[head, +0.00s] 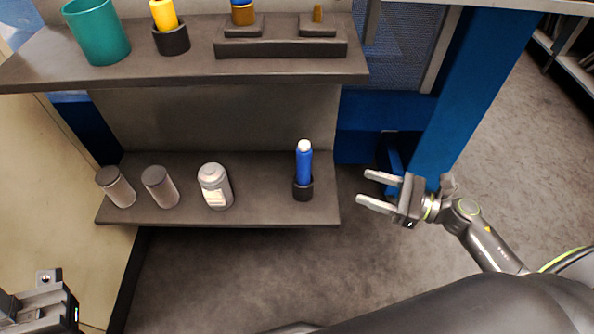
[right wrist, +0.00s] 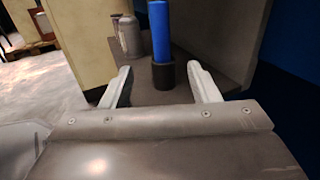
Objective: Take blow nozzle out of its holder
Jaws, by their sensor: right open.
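The blow nozzle, which I take to be the blue cylinder with a white tip (head: 304,164), stands upright in a small black holder (head: 303,190) at the right end of the lower shelf. In the right wrist view the blue body (right wrist: 160,32) rises from the dark holder (right wrist: 163,76), between my finger lines and beyond the tips; its top is cut off. My right gripper (head: 362,186) is open and empty, right of the nozzle and apart from it, fingers pointing left. It also shows in the right wrist view (right wrist: 159,70). Part of my left gripper (head: 45,300) shows at the lower left; its fingers are unclear.
The lower shelf (head: 255,212) also holds a white-labelled bottle (head: 215,187) and two grey capped canisters (head: 160,187). Right of the lower shelf is open space.

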